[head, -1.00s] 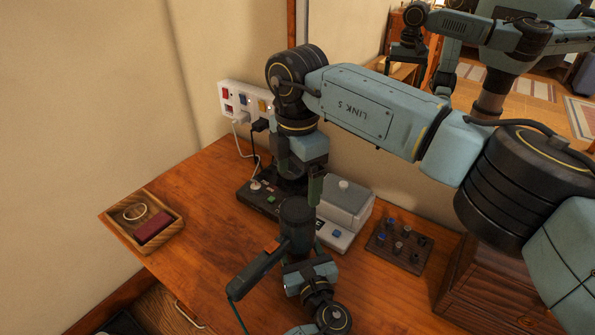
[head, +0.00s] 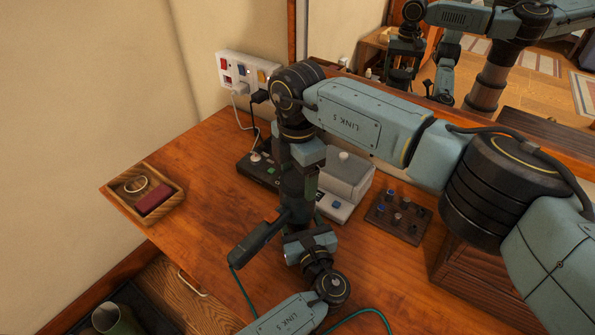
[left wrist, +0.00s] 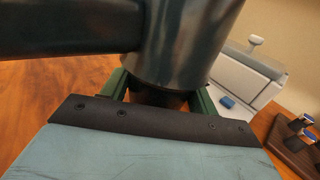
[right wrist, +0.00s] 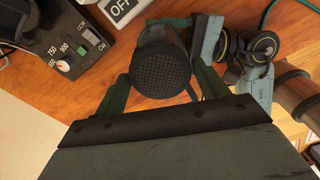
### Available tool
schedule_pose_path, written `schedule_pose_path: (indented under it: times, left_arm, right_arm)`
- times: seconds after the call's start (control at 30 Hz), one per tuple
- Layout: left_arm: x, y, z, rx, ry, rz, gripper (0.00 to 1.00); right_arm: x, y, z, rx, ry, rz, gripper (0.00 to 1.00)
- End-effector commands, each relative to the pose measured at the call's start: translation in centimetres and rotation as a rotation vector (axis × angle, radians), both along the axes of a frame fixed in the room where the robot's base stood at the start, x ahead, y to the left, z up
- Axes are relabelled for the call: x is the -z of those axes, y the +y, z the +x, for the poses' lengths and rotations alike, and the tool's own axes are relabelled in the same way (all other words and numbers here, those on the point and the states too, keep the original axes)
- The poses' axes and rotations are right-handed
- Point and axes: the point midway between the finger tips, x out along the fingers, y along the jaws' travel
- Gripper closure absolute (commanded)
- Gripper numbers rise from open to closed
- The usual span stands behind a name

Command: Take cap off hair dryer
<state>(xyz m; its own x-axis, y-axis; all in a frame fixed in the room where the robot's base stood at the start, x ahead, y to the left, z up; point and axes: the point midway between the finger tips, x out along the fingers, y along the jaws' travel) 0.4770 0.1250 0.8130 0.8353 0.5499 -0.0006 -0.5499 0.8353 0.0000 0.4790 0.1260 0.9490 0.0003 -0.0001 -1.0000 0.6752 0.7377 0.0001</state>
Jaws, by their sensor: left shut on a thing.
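The dark hair dryer (head: 254,244) is held upright above the desk, its handle pointing down left. My left gripper (head: 300,228) is shut on its barrel from below; the barrel (left wrist: 190,45) fills the upper middle of the left wrist view. The round mesh cap (right wrist: 163,72) is on the dryer's upper end and faces the right wrist camera. My right gripper (head: 300,186) reaches down from above. Its fingers are spread on either side of the cap; I cannot tell whether they touch it. The cap is mostly hidden in the head view.
The wooden desk (head: 215,240) is clear at left, with a small tray (head: 174,206) at its edge. Behind the dryer are a black control box (head: 247,182) and a grey box (head: 345,178). A dark peg block (head: 398,219) is to the right; a power strip (head: 245,72) hangs on the wall.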

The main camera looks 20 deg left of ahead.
Motion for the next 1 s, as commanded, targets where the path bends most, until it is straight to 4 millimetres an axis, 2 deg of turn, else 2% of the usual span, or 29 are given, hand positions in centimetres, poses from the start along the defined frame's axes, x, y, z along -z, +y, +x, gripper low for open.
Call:
schedule_pose_path:
  times: [0.03,0.2,0.37,0.47,1.0]
  left_arm:
    - [0.02,-0.03,-0.01,0.001,0.001,-0.001,1.0]
    - [0.02,-0.03,-0.01,0.001,0.001,-0.001,1.0]
    - [0.02,-0.03,-0.01,0.001,0.0,0.0,1.0]
    - [0.02,-0.03,-0.01,0.001,0.0,0.0,1.0]
    - [0.01,-0.05,-0.02,0.001,0.0,0.0,1.0]
  right_arm:
    - [-0.02,0.01,0.01,0.0,0.0,0.0,0.34]
    - [-0.03,0.0,0.01,0.0,-0.001,0.001,0.56]
    - [-0.06,0.0,0.03,-0.047,-0.001,0.0,0.57]
    - [-0.08,-0.02,0.05,-0.178,-0.002,-0.001,0.57]
    - [-0.16,0.04,0.05,-1.239,-0.003,0.0,0.57]
